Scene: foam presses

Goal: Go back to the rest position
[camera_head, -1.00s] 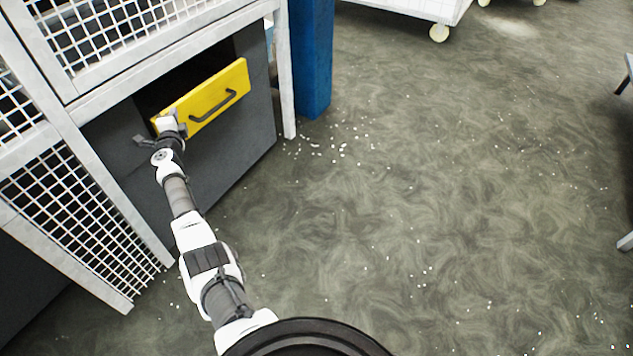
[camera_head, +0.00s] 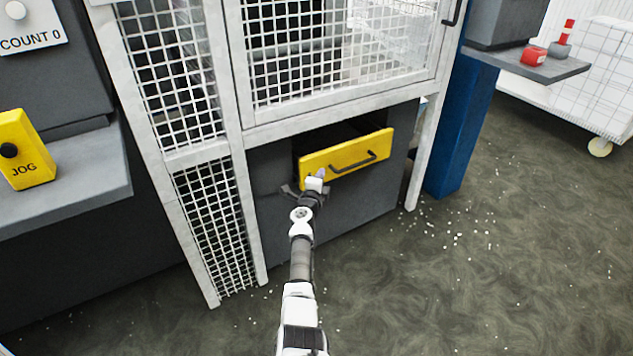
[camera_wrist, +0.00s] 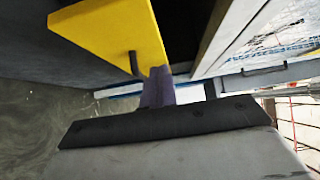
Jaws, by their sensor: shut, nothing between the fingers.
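My gripper (camera_head: 315,182) is shut and empty. In the head view it is at the left end of the yellow drawer front (camera_head: 347,157), and I cannot tell whether they touch. The drawer is pulled partly out of the dark machine base, with a dark gap behind its front and a dark bar handle (camera_head: 353,166) on it. In the wrist view the yellow front (camera_wrist: 115,28) fills the upper left, close to my closed fingers (camera_wrist: 157,88).
A mesh guard (camera_head: 208,220) in a pale frame stands left of the drawer, and a mesh door (camera_head: 340,60) is above it. A blue post (camera_head: 460,140) stands at right. A grey shelf (camera_head: 60,190) with a yellow JOG box (camera_head: 24,152) is at left. Open floor (camera_head: 500,280) lies right.

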